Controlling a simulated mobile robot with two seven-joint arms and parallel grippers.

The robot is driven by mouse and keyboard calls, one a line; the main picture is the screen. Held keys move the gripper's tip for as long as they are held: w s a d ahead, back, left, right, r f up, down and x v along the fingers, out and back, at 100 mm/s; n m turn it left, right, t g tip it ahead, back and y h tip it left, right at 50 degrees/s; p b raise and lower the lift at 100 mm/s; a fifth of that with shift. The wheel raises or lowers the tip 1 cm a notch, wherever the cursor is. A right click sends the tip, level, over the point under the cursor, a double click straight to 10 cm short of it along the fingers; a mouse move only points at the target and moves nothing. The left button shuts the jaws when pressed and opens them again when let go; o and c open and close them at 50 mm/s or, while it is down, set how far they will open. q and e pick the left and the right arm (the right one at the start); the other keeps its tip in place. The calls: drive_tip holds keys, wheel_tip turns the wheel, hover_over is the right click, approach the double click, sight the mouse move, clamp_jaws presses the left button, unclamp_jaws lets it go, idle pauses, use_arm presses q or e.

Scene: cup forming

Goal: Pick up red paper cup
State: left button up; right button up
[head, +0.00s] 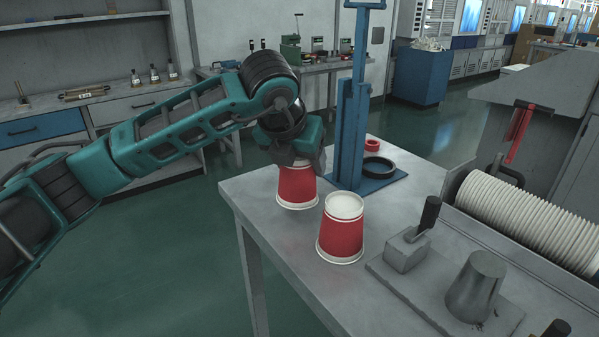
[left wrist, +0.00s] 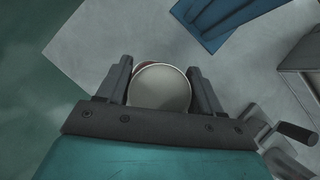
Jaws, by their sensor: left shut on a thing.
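A red paper cup (head: 296,187) with white rims stands upside down near the left edge of the grey table (head: 262,215). My left gripper (head: 297,161) reaches down over it from above and is shut on it. In the left wrist view the cup's pale round base (left wrist: 160,88) sits between the two fingers of the gripper (left wrist: 162,80). A second red paper cup (head: 341,232) stands upside down on the table to the right and nearer. My right gripper is not in view.
A blue stand (head: 352,135) with a black ring (head: 378,167) on its base is just behind the cups. A metal fixture with a grey cone (head: 476,284) is at the right front. A row of stacked white rims (head: 525,222) lies beyond it.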

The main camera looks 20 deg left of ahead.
use_arm(q)
wheel_tip(320, 180, up, 17)
drive_tip(key=shift+p, duration=0.4)
idle(0.4)
